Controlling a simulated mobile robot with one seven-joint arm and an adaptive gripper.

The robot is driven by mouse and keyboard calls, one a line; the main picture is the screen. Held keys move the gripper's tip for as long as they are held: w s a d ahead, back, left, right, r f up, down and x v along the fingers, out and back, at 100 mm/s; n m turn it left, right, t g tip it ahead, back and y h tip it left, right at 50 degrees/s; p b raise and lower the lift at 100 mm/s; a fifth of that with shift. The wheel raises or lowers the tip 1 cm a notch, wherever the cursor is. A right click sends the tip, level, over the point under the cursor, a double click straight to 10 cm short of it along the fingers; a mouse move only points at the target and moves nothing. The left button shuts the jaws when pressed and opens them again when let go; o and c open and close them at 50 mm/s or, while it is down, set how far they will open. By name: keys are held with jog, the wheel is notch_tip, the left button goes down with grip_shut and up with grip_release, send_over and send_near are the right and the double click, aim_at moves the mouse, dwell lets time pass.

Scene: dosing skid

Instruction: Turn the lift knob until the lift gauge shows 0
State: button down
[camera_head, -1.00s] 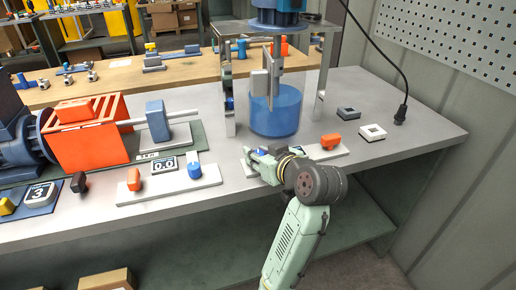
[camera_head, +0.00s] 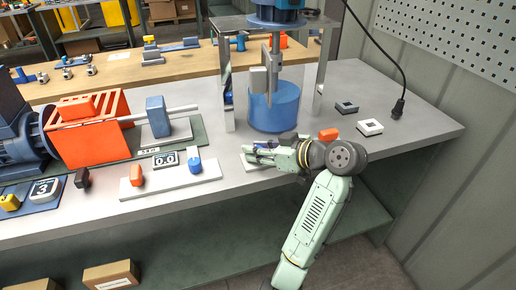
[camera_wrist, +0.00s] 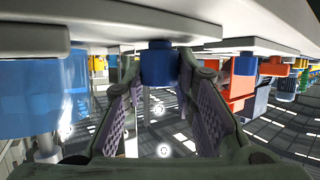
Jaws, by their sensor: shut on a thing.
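My gripper (camera_wrist: 158,88) is shut on a blue knob (camera_wrist: 159,63), with one finger on each side of it in the wrist view. In the head view my gripper (camera_head: 262,153) is at the light panel (camera_head: 254,166) in front of the tank (camera_head: 273,108), and it hides the knob there. No gauge reading shows on that panel; my gripper and wrist cover much of it. I cannot tell from any label which is the lift gauge.
An orange knob (camera_head: 328,134) is just behind my wrist. Another orange knob (camera_head: 136,175) is on the left panel.

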jog(key=c, duration=1.3)
grip_release()
jog(key=v, duration=1.2)
